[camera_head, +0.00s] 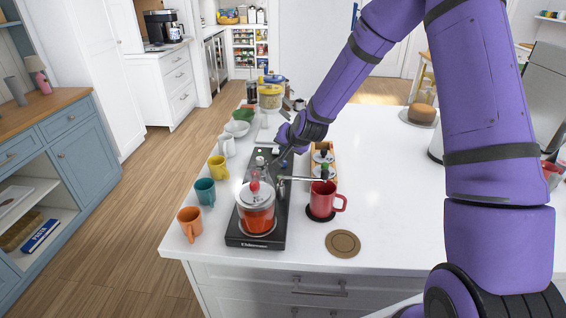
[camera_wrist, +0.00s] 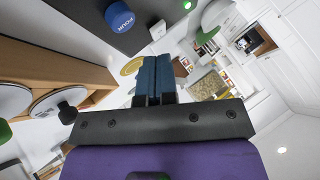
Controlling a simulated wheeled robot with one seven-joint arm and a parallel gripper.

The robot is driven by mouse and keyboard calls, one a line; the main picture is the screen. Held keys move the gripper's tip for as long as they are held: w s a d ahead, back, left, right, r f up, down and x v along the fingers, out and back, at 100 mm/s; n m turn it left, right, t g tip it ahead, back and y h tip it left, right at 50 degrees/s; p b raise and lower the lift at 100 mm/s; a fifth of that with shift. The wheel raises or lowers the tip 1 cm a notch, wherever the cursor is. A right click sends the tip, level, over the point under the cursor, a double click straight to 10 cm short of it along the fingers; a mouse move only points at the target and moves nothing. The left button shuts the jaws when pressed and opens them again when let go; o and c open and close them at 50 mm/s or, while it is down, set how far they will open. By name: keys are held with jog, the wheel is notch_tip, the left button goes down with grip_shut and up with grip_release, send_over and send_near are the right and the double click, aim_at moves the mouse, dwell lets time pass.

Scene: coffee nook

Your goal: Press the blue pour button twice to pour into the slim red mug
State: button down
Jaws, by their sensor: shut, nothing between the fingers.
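The red mug (camera_head: 321,202) stands upright on a black coaster, right of a black coffee machine (camera_head: 236,233). A metal spout (camera_head: 302,179) reaches from the machine to above the mug. A glass jar with red liquid (camera_head: 257,217) stands on the machine's front. The blue button marked POUR (camera_wrist: 120,17) shows on the black panel in the wrist view; I cannot make it out in the head view. My gripper (camera_head: 276,160) is over the machine's rear part. In the wrist view its fingers (camera_wrist: 155,62) are shut and empty, apart from the button in the picture. I cannot see inside the mug.
Orange (camera_head: 189,222), teal (camera_head: 205,191) and yellow (camera_head: 218,168) mugs line the counter's left edge. A wooden tray (camera_head: 329,153) with small items stands behind the red mug. A brown coaster (camera_head: 342,243) lies in front.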

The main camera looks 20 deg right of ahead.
jog(key=shift+f, duration=1.1)
jog(key=shift+f, duration=0.1)
dwell(1.2)
jog(key=shift+f, duration=0.3)
jog(key=shift+f, duration=0.8)
dwell(1.1)
dwell(0.3)
jog(key=shift+r, duration=1.2)
jog(key=shift+r, duration=2.55)
jog(key=shift+r, duration=0.1)
